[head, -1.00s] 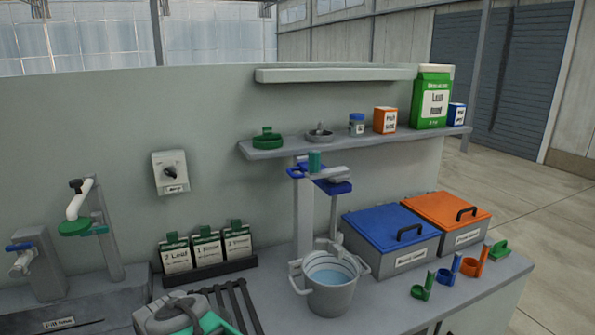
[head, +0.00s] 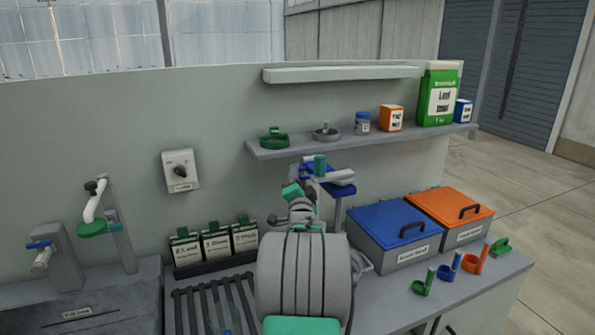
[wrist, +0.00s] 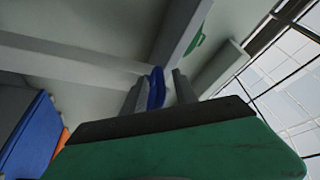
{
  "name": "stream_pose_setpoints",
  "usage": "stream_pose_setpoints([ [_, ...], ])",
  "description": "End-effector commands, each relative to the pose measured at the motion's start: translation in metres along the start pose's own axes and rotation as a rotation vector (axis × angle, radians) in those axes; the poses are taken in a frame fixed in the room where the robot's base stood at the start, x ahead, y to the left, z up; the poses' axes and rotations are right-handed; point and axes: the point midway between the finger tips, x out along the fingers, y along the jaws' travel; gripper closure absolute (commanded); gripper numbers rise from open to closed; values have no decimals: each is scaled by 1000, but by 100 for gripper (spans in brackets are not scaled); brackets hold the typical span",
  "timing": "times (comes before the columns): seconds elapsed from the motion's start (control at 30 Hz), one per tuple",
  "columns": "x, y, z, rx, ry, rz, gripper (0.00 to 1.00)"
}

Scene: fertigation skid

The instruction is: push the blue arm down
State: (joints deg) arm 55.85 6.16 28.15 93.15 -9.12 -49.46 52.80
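My gripper (head: 297,192) is raised close to the left of the post, and my own arm hides the post's lower part. In the wrist view, a blue piece (wrist: 156,88) shows between my two grey fingers (wrist: 160,93). The fingers stand apart, with pale background beside the blue piece. I cannot tell whether they touch it.
A grey shelf (head: 390,137) with small containers hangs above. Blue-lidded (head: 390,222) and orange-lidded (head: 450,205) bins stand right. The bucket is mostly hidden behind my arm. Seed-like packets (head: 215,242) stand left. A tap with another blue handle (head: 40,244) is at far left.

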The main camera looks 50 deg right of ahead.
Motion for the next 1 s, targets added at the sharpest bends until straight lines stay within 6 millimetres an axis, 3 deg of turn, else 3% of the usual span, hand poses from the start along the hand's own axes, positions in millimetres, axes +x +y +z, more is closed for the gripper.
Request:
stream_pose_setpoints([
  [0.33, 9, 0, 0, -1, 0, -1, 66],
  [0.73, 9, -1, 0, -2, 0, -2, 99],
  [1.0, 9, -2, 0, -2, 0, -4, 100],
])
